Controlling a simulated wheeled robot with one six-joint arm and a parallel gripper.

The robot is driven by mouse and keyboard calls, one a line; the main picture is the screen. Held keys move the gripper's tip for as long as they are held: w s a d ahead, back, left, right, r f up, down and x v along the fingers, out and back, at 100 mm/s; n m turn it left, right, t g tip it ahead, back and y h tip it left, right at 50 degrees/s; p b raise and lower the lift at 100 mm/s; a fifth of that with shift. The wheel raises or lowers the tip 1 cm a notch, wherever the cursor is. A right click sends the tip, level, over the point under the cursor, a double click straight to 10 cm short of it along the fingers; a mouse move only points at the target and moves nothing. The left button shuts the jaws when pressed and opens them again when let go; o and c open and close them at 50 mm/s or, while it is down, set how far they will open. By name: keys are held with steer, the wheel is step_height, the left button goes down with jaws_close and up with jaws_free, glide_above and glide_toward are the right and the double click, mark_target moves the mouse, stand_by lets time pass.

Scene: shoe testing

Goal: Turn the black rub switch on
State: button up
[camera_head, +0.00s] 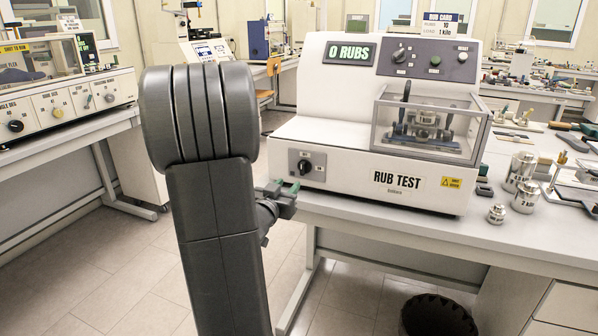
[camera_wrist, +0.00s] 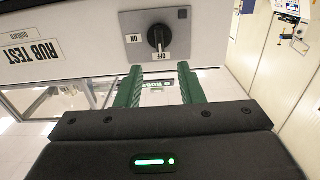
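The black rub switch (camera_head: 305,166) is a round knob with a bar handle on a grey plate, low on the left of the white rub test machine's front (camera_head: 340,190). In the wrist view the switch (camera_wrist: 158,38) is ahead of the fingertips, and its bar stands upright in the picture, its lower end beside the OFF label. The ON label is to its left there. My gripper (camera_head: 287,186) has green fingers and is just in front of and below the switch. In the wrist view my gripper (camera_wrist: 160,68) is open, with nothing between the fingers, apart from the knob.
The machine's display (camera_head: 350,53) reads 0 RUBS. A clear-covered chamber (camera_head: 428,122) is on its right. Metal weights (camera_head: 521,175) stand on the bench to the right. The bench's front edge (camera_head: 400,222) runs below the gripper's height. A black bin (camera_head: 438,316) is on the floor.

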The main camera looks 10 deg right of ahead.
mark_target(301, 169)
steer(key=x, duration=1)
steer(key=shift+d+p, duration=0.1)
steer(key=shift+p, duration=0.25)
jaws_close()
